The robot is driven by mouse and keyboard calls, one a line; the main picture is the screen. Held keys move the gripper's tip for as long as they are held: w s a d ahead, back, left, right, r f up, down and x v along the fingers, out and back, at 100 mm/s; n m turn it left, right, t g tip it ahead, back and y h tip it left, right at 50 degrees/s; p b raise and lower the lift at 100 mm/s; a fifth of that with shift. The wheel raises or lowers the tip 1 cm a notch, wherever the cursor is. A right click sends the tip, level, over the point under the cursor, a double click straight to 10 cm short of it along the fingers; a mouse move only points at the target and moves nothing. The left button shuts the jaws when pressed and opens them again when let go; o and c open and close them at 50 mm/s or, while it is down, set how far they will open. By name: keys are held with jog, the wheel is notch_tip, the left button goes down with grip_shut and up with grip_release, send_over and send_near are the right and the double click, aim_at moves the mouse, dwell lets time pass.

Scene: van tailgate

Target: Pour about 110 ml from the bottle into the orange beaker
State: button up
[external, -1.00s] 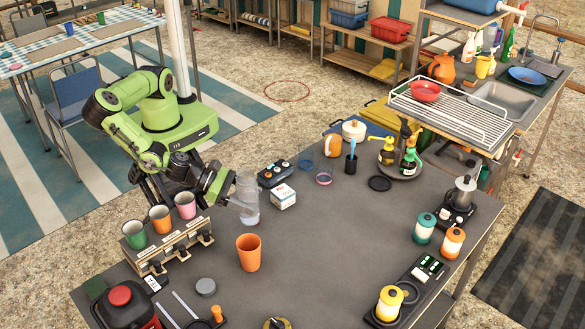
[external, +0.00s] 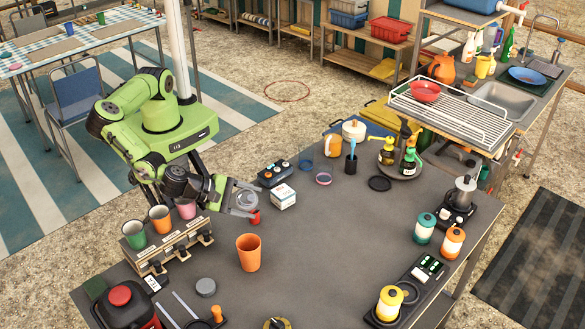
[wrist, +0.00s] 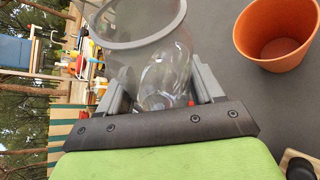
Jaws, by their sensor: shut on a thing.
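The orange beaker (external: 249,252) stands upright on the grey table. The wrist view shows its open mouth at the upper right (wrist: 275,35), with no liquid visible inside. My gripper (external: 232,198) is shut on the clear bottle (external: 245,199), above the table and behind and slightly left of the beaker. The bottle is tilted, apart from the beaker. In the wrist view the see-through bottle (wrist: 165,70) sits between the grey fingers, with a wide grey round part near the top. I cannot make out the liquid level or any stream.
A small red thing (external: 254,217) shows just below the bottle. A white box (external: 282,197) and a dark button panel (external: 274,174) are close on the right. A rack of cups (external: 167,246) stands left of the beaker. The table right of the beaker is clear.

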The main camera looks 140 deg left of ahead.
jog(key=shift+r, duration=0.35)
jog(key=shift+s+a+f+m+g+y+b, duration=0.15)
jog(key=shift+f+m+g+y+b, duration=0.2)
jog(key=shift+b, duration=0.25)
jog(key=shift+s+a+f+m+g+y+b, duration=0.15)
jog(key=shift+f+m+g+b, duration=0.15)
jog(key=shift+m+b, duration=0.25)
jog(key=p, duration=0.4)
jog(key=shift+r+m+y, duration=0.3)
jog(key=shift+r, duration=0.1)
jog(key=shift+s+a+f+m+g+y+p, duration=0.15)
jog(key=shift+s+f+m+g+y+p, duration=0.05)
jog(key=shift+f+m+g+y+p, duration=0.4)
jog(key=shift+w+f+m, duration=0.1)
jog(key=shift+f+m, duration=0.2)
jog(key=shift+w+d+f+m+b, duration=0.2)
jog(key=shift+d+f+m+b, duration=0.1)
jog(key=shift+f+b, duration=0.25)
jog(key=shift+r+y, duration=0.1)
jog(key=shift+y, duration=0.2)
jog(key=shift+r, duration=0.25)
